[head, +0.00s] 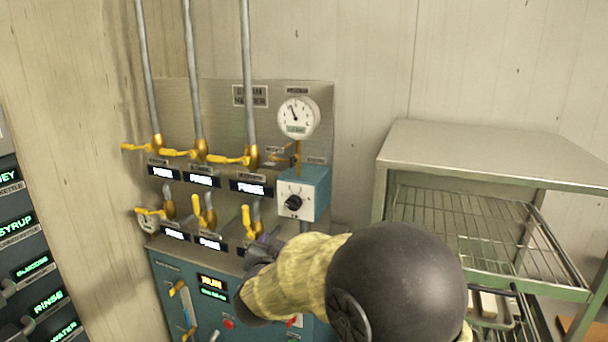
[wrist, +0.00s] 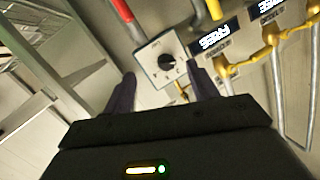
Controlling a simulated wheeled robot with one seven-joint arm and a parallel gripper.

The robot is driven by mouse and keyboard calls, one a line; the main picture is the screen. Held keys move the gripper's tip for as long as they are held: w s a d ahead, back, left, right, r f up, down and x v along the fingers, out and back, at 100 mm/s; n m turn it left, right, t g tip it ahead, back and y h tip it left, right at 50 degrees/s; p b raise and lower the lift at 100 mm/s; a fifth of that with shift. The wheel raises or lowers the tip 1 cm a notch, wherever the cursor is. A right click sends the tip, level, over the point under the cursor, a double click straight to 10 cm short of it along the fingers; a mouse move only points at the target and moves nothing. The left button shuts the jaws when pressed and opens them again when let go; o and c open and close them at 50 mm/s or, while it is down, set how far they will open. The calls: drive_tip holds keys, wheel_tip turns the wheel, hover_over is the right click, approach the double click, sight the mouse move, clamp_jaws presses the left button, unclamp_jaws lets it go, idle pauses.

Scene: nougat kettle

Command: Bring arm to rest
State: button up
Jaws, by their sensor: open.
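My arm reaches from the bottom right of the head view across the front of the valve panel (head: 225,108). Its wrist end hides part of the lower panel. My gripper (wrist: 160,92) shows in the wrist view with its two dark fingers apart and nothing between them. Beyond the fingertips is a white-faced box with a black knob (wrist: 167,62), apart from them as far as I can tell. The same blue box with the black knob (head: 303,193) is in the head view, just above and beyond my wrist. My fingers are hard to make out in the head view.
Yellow-handled valves (head: 232,160) stand in rows on the panel, with pipes rising above. A round gauge (head: 298,118) sits over the knob box. A metal rack with wire shelves (head: 480,225) stands close right of my arm. A dark label panel (head: 35,265) is at left.

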drive_tip(key=s+d+f+n+g, duration=0.2)
drive_tip(key=s+d+f+g, duration=0.4)
drive_tip(key=s+d, duration=0.5)
drive_tip(key=s+d+f+n+g+y, duration=0.1)
drive_tip(key=s+d+f+n+g, duration=0.1)
drive_tip(key=s+d+f+g, duration=0.5)
drive_tip(key=s+d+f, duration=0.3)
drive_tip(key=s+d, duration=0.1)
drive_tip(key=s, duration=0.2)
drive_tip(key=shift+f, duration=0.15)
drive_tip(key=shift+s+d, duration=0.1)
drive_tip(key=shift+c, duration=0.2)
